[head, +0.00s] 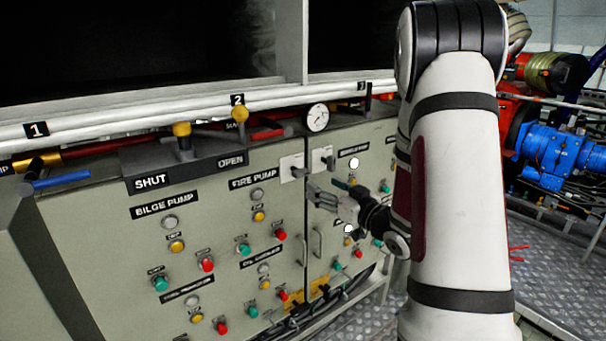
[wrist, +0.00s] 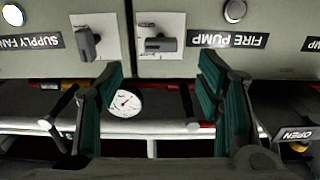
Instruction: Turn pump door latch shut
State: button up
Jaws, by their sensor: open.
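Two dark door latches on white plates sit side by side at the top of the grey panel doors. In the head view, the left latch (head: 299,172) is by the FIRE PUMP label, and the right latch (head: 329,163) is on the neighbouring door. The wrist view is upside down. There the fire-pump-side latch (wrist: 161,44) has its handle lying horizontal, and the other latch (wrist: 88,44) has its handle near vertical. My gripper (head: 325,192) is open and empty, in front of the panel just below the latches in the head view. Its green-padded fingers (wrist: 162,72) straddle the fire-pump-side latch's direction, apart from it.
Buttons and lamps cover the panel, with a door handle (head: 318,241) below my gripper. A ledge with valve levers and a round gauge (head: 317,117) runs above. Blue machinery (head: 560,150) stands at right beyond a metal floor.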

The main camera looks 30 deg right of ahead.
aim_at(304, 175)
jog(key=w, duration=1.1)
jog(key=shift+a, duration=0.25)
jog(key=c, duration=1.2)
